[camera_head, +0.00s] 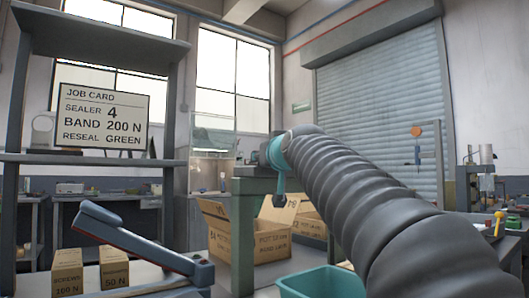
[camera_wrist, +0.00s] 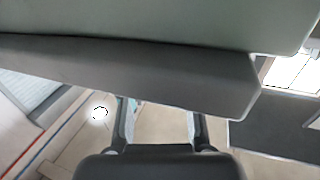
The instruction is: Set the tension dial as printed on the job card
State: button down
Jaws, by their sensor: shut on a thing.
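The job card (camera_head: 103,117) hangs on the dark shelf frame at the left. It reads "SEALER 4, BAND 200 N, RESEAL GREEN". My arm reaches from the lower right to a green stand in the middle, where its links hide most of my gripper. In the wrist view, the two fingers of my gripper (camera_wrist: 158,110) stand apart, their tips meeting a dark grey part (camera_wrist: 130,72) under a pale green-grey surface (camera_wrist: 160,22). My gripper is shut on that dark grey part. I cannot make out a dial face, its marks or its setting.
The green stand (camera_head: 243,222) has an open cardboard box (camera_head: 265,240) behind it. A teal bin (camera_head: 320,283) is at the front. A grey lever-like device (camera_head: 135,245) and small cartons marked 100 N (camera_head: 67,272) and 50 N (camera_head: 114,268) are at the left.

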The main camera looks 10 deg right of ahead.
jog(key=shift+m+h+p, duration=0.5)
jog(key=shift+h+p, duration=0.1)
jog(key=shift+h, duration=0.2)
jog(key=c, duration=0.8)
grip_release()
jog(key=s, duration=1.2)
